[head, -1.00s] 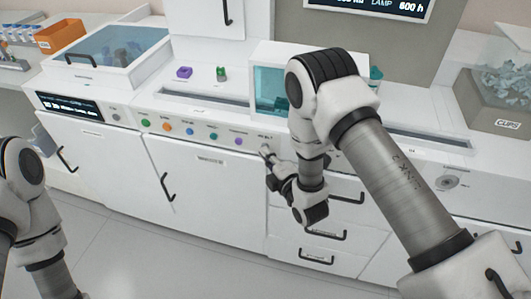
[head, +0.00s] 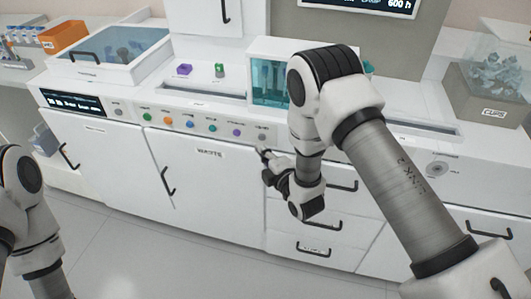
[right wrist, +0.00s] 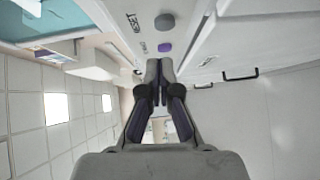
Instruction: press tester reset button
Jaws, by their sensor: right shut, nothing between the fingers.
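The grey reset button (head: 262,137) is at the right end of the row of coloured buttons on the white bench front. In the right wrist view the grey button (right wrist: 164,22) stands beside a label reading RESET. My right gripper (head: 262,153) is shut and empty, its tips just below the button in the head view and apart from it. In the right wrist view the shut fingertips (right wrist: 158,64) show below the purple button (right wrist: 165,47), with the grey one beyond. My left arm shows at the left edge; its gripper is out of view.
The purple button (head: 237,132) is the reset button's left neighbour. A teal-windowed box (head: 270,82) stands on the bench above. Cabinet and drawer handles (head: 313,250) stick out below. A bin labelled CUPS (head: 492,95) is at the right. The floor in front is clear.

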